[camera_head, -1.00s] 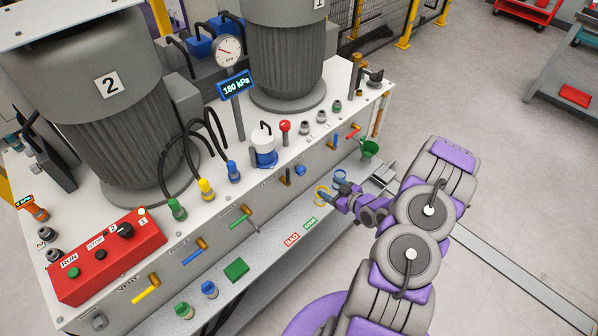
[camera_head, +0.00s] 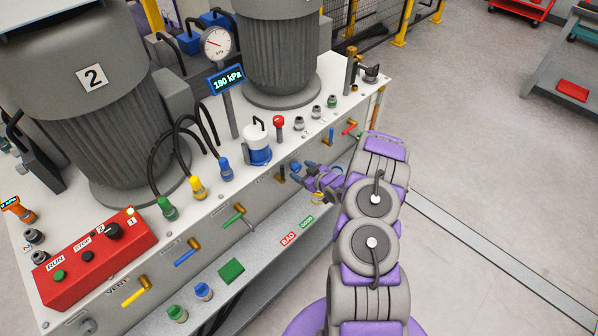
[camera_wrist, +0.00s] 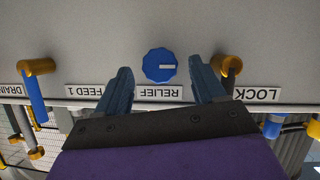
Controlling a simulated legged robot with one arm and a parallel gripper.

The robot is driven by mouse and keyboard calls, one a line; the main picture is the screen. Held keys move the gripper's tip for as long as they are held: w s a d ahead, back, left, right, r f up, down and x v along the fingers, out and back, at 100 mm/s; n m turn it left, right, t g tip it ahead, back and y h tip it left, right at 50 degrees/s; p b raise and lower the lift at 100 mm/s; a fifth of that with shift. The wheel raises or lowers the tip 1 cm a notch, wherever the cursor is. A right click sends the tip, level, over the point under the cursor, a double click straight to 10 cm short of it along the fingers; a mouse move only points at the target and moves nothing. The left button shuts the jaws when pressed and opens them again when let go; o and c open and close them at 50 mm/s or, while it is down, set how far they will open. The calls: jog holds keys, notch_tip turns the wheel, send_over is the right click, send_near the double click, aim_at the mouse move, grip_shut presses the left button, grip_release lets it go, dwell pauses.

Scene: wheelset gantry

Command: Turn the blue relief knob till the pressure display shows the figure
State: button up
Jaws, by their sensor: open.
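The blue relief knob (camera_wrist: 159,66) sits on the grey front panel with a white mark on its face. In the wrist view it lies just ahead of and between the open fingertips of my gripper (camera_wrist: 162,84), above the upside-down RELIEF label (camera_wrist: 159,93). The fingers look apart from it.
Brass-ended valve levers flank the knob, by the FEED 1 label (camera_wrist: 84,91) and the LOCK label (camera_wrist: 261,94). A red RUN/STOP box (camera_head: 95,257) stands at the left. A blue-and-white canister (camera_head: 257,144) stands on the top.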

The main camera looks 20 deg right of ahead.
jog(key=shift+w+f, duration=0.4)
jog(key=shift+w, duration=0.45)
jog(key=shift+w+a, duration=0.2)
jog(key=shift+a, duration=0.15)
jog(key=shift+c, duration=0.3)
jog(key=shift+d, duration=0.1)
jog(key=c, duration=1)
